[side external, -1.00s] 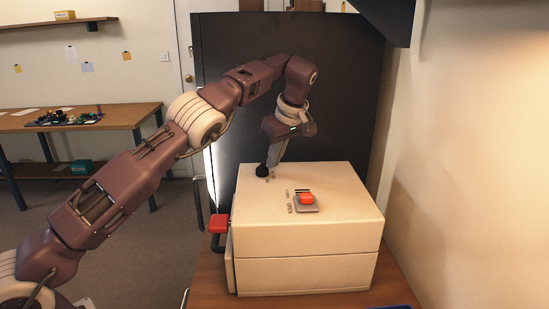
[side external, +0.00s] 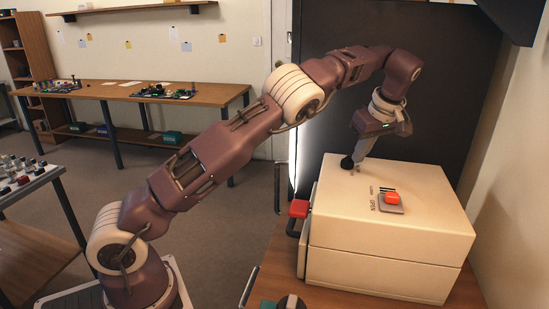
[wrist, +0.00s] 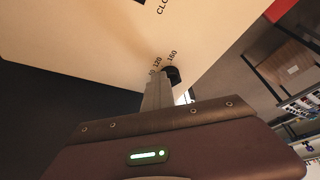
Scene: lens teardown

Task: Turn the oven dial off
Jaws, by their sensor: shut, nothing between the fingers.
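The oven is a cream box (side external: 400,255) on a wooden bench, with a black dial (side external: 347,162) at the far left corner of its top. My gripper (side external: 356,165) points down at the dial, its fingers shut and empty. In the wrist view the dial (wrist: 173,75) shows just right of the fingertips (wrist: 158,76), partly hidden by them. Printed numbers 120 and 160 lie beside it. The fingers are against or very near the dial; I cannot tell if they touch. The dial's pointer is not readable.
A red button (side external: 392,198) on a grey plate sits on the oven top, beside printed lettering. A red block (side external: 299,208) sticks out at the oven's left side. A dark panel (side external: 400,110) stands behind, and a wall is close on the right.

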